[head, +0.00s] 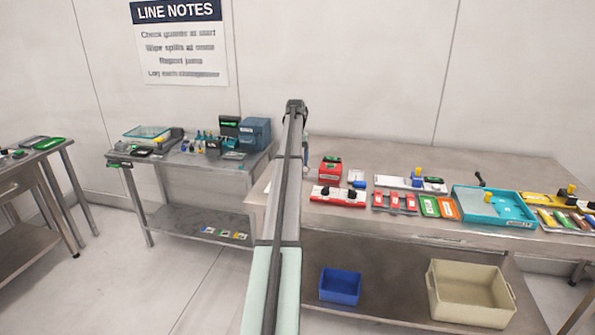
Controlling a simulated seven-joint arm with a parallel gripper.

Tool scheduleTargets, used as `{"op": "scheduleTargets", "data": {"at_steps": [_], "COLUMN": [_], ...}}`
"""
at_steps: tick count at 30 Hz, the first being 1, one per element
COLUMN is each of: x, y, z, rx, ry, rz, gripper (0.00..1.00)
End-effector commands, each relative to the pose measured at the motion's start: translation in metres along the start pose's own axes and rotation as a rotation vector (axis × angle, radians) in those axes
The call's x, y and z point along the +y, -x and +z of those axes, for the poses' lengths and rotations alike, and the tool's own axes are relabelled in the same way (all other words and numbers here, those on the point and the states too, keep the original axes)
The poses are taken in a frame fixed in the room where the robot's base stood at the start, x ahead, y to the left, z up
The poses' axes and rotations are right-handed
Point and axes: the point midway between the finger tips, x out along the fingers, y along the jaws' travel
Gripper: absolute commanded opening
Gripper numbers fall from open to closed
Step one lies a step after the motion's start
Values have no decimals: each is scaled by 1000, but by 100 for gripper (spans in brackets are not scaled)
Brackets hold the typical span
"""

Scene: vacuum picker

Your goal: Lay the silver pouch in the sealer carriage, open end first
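I cannot make out a silver pouch for certain in the head view. No sealer carriage can be told for sure either. A blue boxy machine (255,132) stands at the back right of the left-hand bench, with a dark unit with a green display (228,127) beside it. My arm rises through the middle of the view and bends at its top, in front of the gap between the two benches. My gripper cannot be made out; the far end of my arm is mostly hidden behind its nearer links.
The right bench (420,160) carries a red unit with black knobs (337,196), a teal tray (519,222) and several small coloured items. A blue bin (340,285) and a beige bin (470,293) stand on its lower shelf. The back of this bench is mostly clear.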

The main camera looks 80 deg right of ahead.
Motion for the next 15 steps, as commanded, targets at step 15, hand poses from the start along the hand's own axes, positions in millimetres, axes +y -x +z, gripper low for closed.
{"op": "scheduleTargets", "data": {"at_steps": [15], "x": [2], "y": [64], "z": [-117], "rx": [-1], "ry": [-94], "rz": [-15], "gripper": [53]}}
